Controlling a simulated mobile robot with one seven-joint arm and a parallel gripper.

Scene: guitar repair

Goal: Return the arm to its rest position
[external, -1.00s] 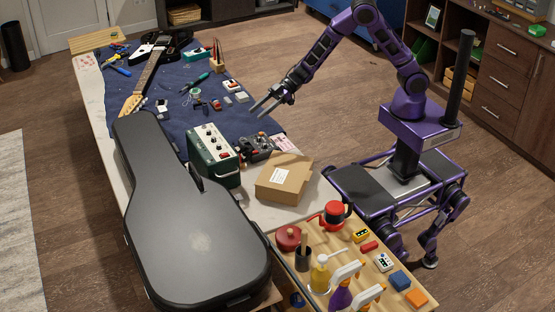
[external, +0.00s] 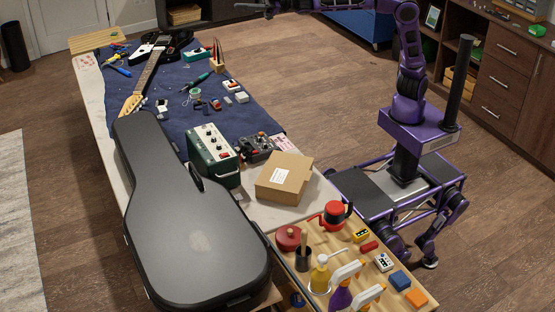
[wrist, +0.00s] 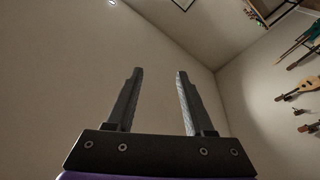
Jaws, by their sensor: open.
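My arm (external: 408,60) is raised on its purple base beside the workbench, and its upper links reach left along the top edge of the external view. My gripper is at that top edge, largely cut off or small there. In the wrist view my gripper (wrist: 159,100) is open, with its two dark fingers apart and nothing between them.
The workbench with a blue cloth (external: 175,105) holds an electric guitar (external: 150,65), a green amplifier (external: 213,155), a cardboard box (external: 284,178) and a black guitar case (external: 190,220). Floor behind the bench is clear.

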